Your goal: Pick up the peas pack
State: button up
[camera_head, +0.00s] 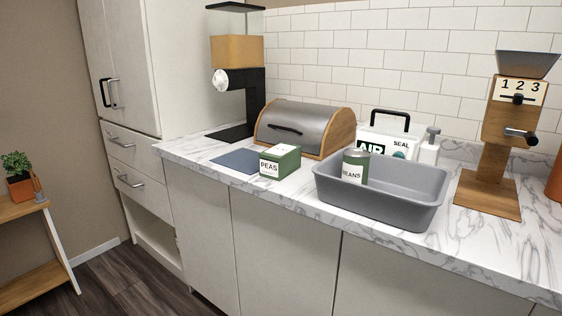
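The peas pack (280,161) is a small green box with a white label reading "PEAS". It stands upright on the marble counter, at the right edge of a flat blue-grey mat (238,160). It is in front of the bread box and left of the grey tub, apart from the tub. Its label side faces the front left. My gripper is not in view.
A grey tub (420,217) holds a green can labelled "BEANS" (354,167). A bread box (297,123) with a metal lid stands behind the pack. A dispenser (240,85), an "AIR SEAL" container (388,140), a soap bottle (430,150) and a wooden grinder (497,135) stand nearby.

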aim_at(276, 163)
jog(key=i+j+z, duration=0.3)
jog(key=i+j, duration=0.35)
jog(key=i, duration=0.25)
jog(key=i+j+z, duration=0.35)
jog(key=i+j, duration=0.45)
